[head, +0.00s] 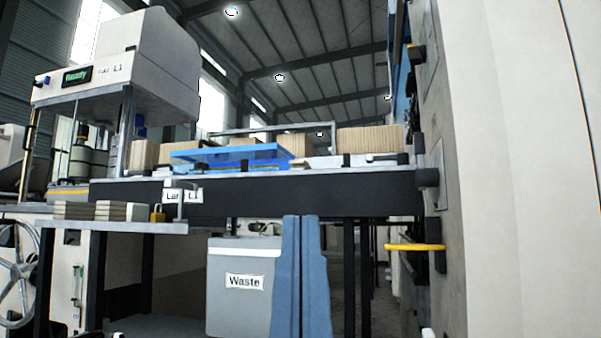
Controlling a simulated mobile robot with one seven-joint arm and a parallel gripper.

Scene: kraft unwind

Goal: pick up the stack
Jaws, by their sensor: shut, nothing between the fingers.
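Several stacks show, and I cannot tell which one the task means. Two low, pale stacks of flat pieces lie side by side on the grey lower shelf at the left: a left stack (75,210) and a right stack (117,211). Taller tan stacks stand at the back of the upper bench, one at the right (369,140) and one at the left (144,154); their lower parts are partly hidden. My gripper is not in view.
A yellow padlock-like item (157,213) sits beside the low stacks. The machine labelled L1 (150,65) rises above them, its screen reading "Ready". A Waste bin (235,310) and blue hanging cloth-like pieces (302,280) stand below the bench. A pale wall (530,170) closes the right.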

